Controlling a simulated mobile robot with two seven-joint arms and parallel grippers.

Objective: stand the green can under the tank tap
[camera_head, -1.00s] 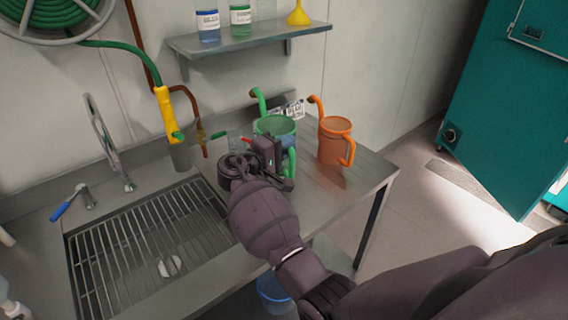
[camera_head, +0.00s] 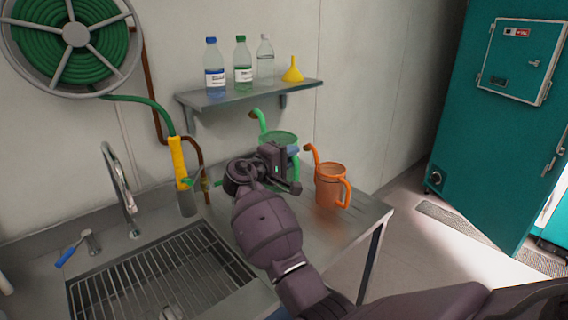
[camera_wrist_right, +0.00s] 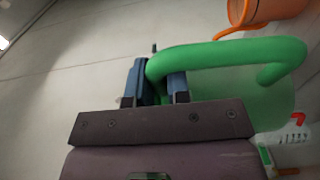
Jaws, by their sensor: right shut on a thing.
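The green can (camera_head: 284,138), with its curved spout up to the left, hangs above the steel worktop near the wall. My right gripper (camera_head: 283,163) is shut on its handle and hides part of the can's body. In the right wrist view, the green handle (camera_wrist_right: 235,52) passes between the two blue-grey fingers of my right gripper (camera_wrist_right: 160,82), and the can's pale green body shows behind it. I see no tank. My left gripper is out of view.
An orange can (camera_head: 329,186) stands on the worktop (camera_head: 355,215) just right of the green can. A shelf (camera_head: 250,96) with bottles and a yellow funnel is above. The sink (camera_head: 160,275) and faucet are left; a teal chamber (camera_head: 475,150) is right.

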